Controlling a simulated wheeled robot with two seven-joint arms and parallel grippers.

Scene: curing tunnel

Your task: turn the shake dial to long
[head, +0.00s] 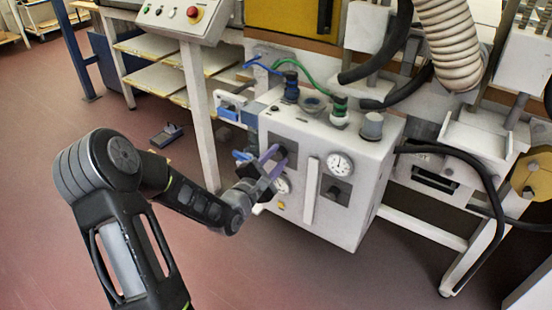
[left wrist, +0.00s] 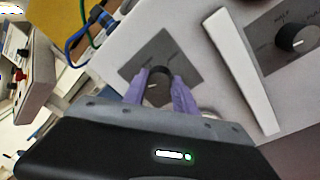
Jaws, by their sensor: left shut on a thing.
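The same plate shows in the head view (head: 288,148). My left gripper (head: 272,158) reaches it from the left, and its two purple fingers are shut on the knob, one on each side, in the left wrist view (left wrist: 160,90). The plate's markings are too blurred to read. A second black dial (left wrist: 290,38), with a white pointer mark, sits on its own plate at the right. My right gripper is not in view.
A white upright bar handle (left wrist: 238,65) stands between the two dials, close to my left gripper. Round gauges (head: 340,164) are on the same front. Hoses (head: 310,82) and fittings rise from the top. Open red floor (head: 320,275) lies in front.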

